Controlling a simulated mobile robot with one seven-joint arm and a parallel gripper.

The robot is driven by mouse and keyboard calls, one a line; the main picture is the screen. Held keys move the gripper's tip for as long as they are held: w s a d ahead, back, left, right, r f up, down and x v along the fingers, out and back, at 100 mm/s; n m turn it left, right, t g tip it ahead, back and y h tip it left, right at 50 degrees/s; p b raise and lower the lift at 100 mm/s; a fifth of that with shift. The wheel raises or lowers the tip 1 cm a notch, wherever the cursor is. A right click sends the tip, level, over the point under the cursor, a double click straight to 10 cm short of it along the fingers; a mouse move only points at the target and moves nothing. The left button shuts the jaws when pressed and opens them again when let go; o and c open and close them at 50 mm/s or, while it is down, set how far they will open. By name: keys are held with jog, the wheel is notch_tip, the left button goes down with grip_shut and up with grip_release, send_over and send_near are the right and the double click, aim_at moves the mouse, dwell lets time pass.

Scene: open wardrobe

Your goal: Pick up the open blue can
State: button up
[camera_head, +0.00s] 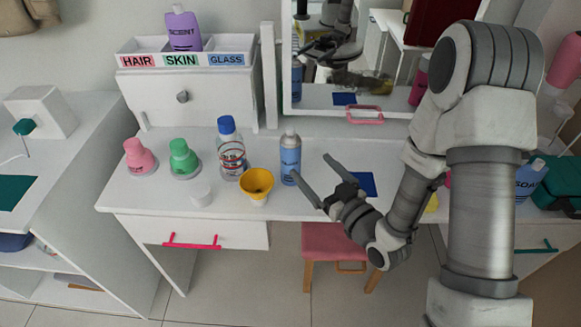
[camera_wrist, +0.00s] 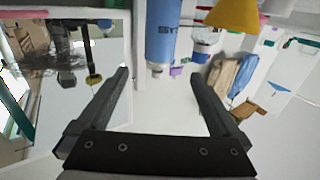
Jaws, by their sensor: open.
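The blue can (camera_head: 290,158) stands upright on the white table in the head view, with a light grey top and no cap visible on it. In the wrist view the blue can (camera_wrist: 163,32) appears upside down, beyond the fingertips and roughly in line with the gap between them. My gripper (camera_head: 313,167) is open and empty, just right of the can in the head view. Its two fingers (camera_wrist: 158,75) are spread wide in the wrist view, and the can is not between them.
A mirror (camera_head: 345,60) rises behind. A blue square (camera_head: 362,184) lies to the right.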

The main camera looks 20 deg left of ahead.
aim_at(296, 150)
jog(key=shift+w+a+f+b, duration=0.25)
jog(key=shift+a+b, duration=0.2)
jog(key=shift+b, duration=2.8)
jog(key=b+x, duration=0.2)
jog(key=b, duration=0.1)
jog(key=shift+w+b, duration=0.1)
jog(key=shift+b, duration=0.25)
jog(key=shift+w+a+r, duration=0.25)
jog(key=shift+w+a, duration=0.4)
jog(key=shift+a, duration=0.1)
jog(key=shift+b+x, duration=0.55)
jog(key=shift+x, duration=2.45)
jog(key=shift+w+d+f, duration=0.15)
jog(key=shift+d, duration=0.05)
jog(key=shift+c, duration=0.2)
grip_shut()
